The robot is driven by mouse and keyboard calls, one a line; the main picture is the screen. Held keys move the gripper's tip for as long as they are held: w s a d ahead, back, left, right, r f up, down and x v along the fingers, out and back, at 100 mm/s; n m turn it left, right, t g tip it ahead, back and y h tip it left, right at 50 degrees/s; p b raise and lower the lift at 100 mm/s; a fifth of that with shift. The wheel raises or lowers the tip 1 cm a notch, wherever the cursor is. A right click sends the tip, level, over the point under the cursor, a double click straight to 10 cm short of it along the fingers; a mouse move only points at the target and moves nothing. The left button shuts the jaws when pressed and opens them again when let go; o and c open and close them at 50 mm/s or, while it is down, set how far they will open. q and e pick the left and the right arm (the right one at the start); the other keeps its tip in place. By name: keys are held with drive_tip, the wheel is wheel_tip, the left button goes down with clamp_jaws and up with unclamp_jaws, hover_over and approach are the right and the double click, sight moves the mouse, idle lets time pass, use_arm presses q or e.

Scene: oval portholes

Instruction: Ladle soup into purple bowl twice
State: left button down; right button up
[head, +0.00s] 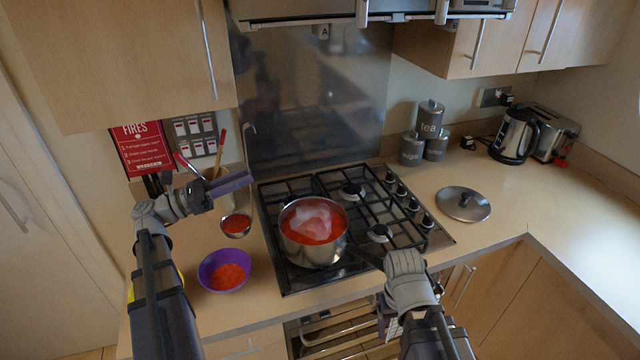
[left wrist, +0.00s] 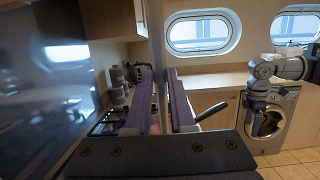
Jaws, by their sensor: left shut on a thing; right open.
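The purple bowl (head: 207,276) stands on the counter left of the hob with red soup in it. The steel pot (head: 312,250) of red soup sits on the front left of the hob, steam above it. My left gripper (head: 236,184) is shut on the ladle (head: 236,235). The ladle's cup, filled with red soup, is below the gripper, above the counter between bowl and pot. My left fingers also show in the left wrist view (left wrist: 162,105). My right gripper (left wrist: 254,122) hangs low in that view, before the washing machine. Its fingers are mostly hidden in the head view.
The pot's dark handle (head: 366,258) points right, towards my right arm. A lid (head: 463,204) lies on the counter right of the hob (head: 440,240). Canisters (head: 411,149), a kettle (head: 512,137) and a toaster (head: 556,134) stand at the back right. A utensil holder stands behind my left gripper.

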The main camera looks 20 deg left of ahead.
use_arm(q)
hover_over(226, 232)
drive_tip(key=w+a, duration=0.1)
drive_tip(key=w, duration=0.1)
drive_tip(key=shift+s+a, duration=0.15)
drive_tip(key=shift+s, duration=0.05)
wheel_tip(226, 232, down, 10)
drive_tip(key=b, duration=0.9)
drive_tip(key=shift+r, duration=0.35)
drive_tip(key=shift+r+n, duration=0.3)
drive_tip(key=shift+n, duration=0.1)
drive_tip(key=r+p, duration=0.2)
drive_tip(key=r+n+p, duration=0.1)
drive_tip(key=shift+s+d+r+p, duration=0.2)
drive_tip(key=shift+s+d+p, duration=0.15)
drive_tip(key=shift+s, duration=0.05)
drive_tip(key=shift+n+t, duration=0.3)
drive_tip(key=shift+n, duration=0.2)
wheel_tip(226, 232, down, 6)
drive_tip(key=b, duration=0.6)
